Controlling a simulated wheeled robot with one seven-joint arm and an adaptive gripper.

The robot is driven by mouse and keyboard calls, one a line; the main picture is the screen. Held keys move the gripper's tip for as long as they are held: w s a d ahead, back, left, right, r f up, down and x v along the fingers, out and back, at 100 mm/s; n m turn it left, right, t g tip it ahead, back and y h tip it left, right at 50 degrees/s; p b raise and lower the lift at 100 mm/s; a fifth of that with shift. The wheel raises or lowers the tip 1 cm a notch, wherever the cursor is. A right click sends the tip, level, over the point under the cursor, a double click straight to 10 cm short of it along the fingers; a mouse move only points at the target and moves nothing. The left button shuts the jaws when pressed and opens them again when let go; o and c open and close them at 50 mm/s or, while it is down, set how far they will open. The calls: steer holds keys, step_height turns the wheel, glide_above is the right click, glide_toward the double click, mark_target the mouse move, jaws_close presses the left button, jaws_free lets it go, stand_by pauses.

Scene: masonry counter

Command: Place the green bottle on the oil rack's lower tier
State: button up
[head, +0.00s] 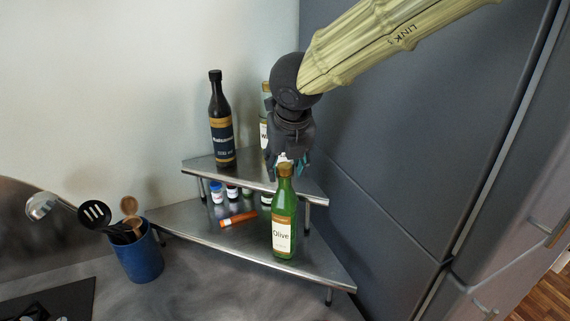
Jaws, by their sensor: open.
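The green bottle (284,222), with a cream "Olive" label, stands upright at the front of the oil rack's lower tier (318,262). Its base appears to rest on that tier. My gripper (287,162) is open, just above and behind the bottle's cap in the picture. Whether a finger still touches the cap cannot be told. The rack's upper tier (205,171) is a smaller metal shelf above the lower one.
A dark balsamic bottle (221,130) and another bottle (265,132), partly hidden by my gripper, stand on the upper tier. Small jars (217,193) and an orange tube (238,218) are on the lower tier. A blue utensil crock (138,258) stands left; a dark cabinet (400,130) bounds the right.

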steer(key=p+v, duration=0.4)
steer(key=v, duration=0.8)
steer(key=shift+p, duration=0.35)
